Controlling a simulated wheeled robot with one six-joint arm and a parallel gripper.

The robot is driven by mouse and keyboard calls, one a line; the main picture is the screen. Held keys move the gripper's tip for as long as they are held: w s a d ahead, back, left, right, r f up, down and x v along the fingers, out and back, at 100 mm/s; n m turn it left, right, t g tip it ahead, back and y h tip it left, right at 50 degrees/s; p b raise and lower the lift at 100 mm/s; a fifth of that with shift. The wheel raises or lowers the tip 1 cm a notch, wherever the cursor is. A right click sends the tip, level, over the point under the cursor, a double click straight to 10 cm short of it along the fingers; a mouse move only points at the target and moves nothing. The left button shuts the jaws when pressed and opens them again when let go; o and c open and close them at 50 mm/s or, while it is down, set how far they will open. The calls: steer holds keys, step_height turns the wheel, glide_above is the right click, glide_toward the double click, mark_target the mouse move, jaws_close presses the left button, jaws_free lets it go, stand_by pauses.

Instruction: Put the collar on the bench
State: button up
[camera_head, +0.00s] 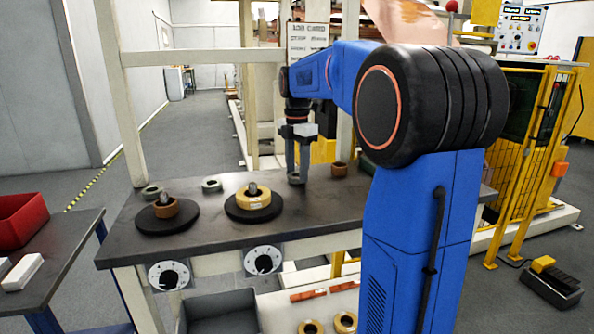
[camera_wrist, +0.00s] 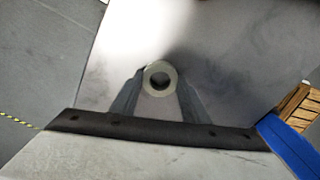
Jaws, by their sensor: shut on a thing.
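A pale grey ring-shaped collar (camera_wrist: 148,78) is between the two fingertips of my gripper (camera_wrist: 159,82) in the wrist view, its hole facing the camera. In the head view my gripper (camera_head: 296,178) points down over the right half of the dark-topped bench (camera_head: 225,232). The gripper is shut on the collar. The collar is mostly hidden by the fingers there. Whether it touches the bench top cannot be told. In the wrist view the bare grey bench top (camera_wrist: 225,60) lies behind the collar.
Two black round plates hold a brown ring (camera_head: 166,209) and a yellowish coil (camera_head: 256,202) on posts. Two small grey rings (camera_head: 212,185) (camera_head: 152,191) lie behind them. A brown ring (camera_head: 339,169) stands right of my gripper. A red bin (camera_head: 22,218) is at the left.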

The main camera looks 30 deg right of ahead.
steer(key=shift+f, duration=0.15)
steer(key=o, duration=1.2)
step_height(320, 180, up, 12)
stand_by(0.5)
